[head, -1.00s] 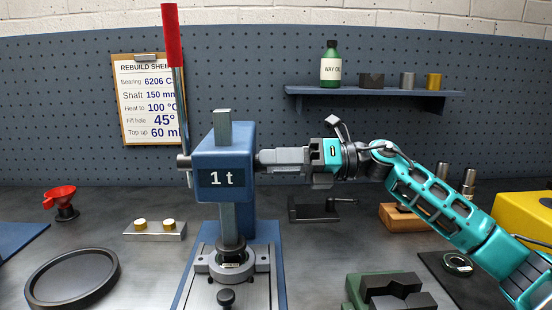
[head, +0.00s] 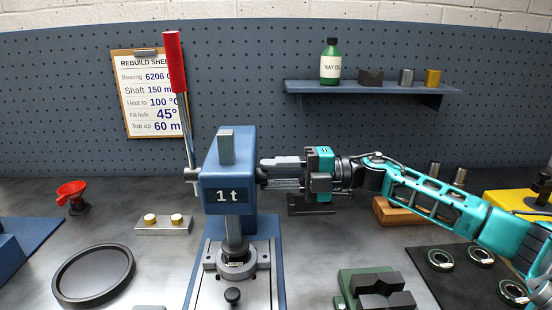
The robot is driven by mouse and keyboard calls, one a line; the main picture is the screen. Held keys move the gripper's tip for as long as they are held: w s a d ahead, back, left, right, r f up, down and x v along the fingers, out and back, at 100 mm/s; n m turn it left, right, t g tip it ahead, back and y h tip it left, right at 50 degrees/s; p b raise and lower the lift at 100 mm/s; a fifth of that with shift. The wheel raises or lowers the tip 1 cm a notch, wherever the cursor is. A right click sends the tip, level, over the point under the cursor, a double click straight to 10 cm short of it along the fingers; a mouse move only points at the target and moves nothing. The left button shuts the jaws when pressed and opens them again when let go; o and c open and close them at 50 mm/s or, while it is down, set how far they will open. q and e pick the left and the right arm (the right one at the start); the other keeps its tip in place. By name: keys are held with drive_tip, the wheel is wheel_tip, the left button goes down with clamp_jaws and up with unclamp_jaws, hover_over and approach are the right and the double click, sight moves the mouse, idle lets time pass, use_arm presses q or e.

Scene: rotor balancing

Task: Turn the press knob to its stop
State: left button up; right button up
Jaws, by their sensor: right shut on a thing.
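The blue arbor press (head: 228,176) marked "1 t" stands upright at the middle of the bench. Its steel ram (head: 226,148) sticks up through the head. A red-handled lever (head: 175,65) rises at the press's left side. My right gripper (head: 266,173) reaches in from the right, level with the head. Its two fingers, one above the other, are shut on the press knob (head: 261,174) at the head's right side. The fingers hide most of the knob. A small black knob (head: 232,296) stands at the front of the press base. My left gripper is not in view.
A green vise (head: 345,292), a black mat with bearings (head: 460,287) and a wooden block (head: 398,214) lie right. A shelf (head: 375,88) hangs behind.

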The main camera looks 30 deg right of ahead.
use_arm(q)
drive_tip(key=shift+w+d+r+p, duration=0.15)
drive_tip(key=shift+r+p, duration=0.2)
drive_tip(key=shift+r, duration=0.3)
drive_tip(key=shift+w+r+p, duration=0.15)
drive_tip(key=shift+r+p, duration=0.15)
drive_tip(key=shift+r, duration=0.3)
use_arm(e)
drive_tip(key=shift+m, duration=2.9)
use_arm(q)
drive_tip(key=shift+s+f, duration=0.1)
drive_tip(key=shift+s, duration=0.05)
use_arm(e)
drive_tip(key=o, duration=1)
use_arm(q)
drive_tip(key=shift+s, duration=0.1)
use_arm(e)
drive_tip(key=shift+o, duration=0.2)
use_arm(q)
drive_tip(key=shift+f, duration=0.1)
use_arm(e)
drive_tip(key=shift+d, duration=0.1)
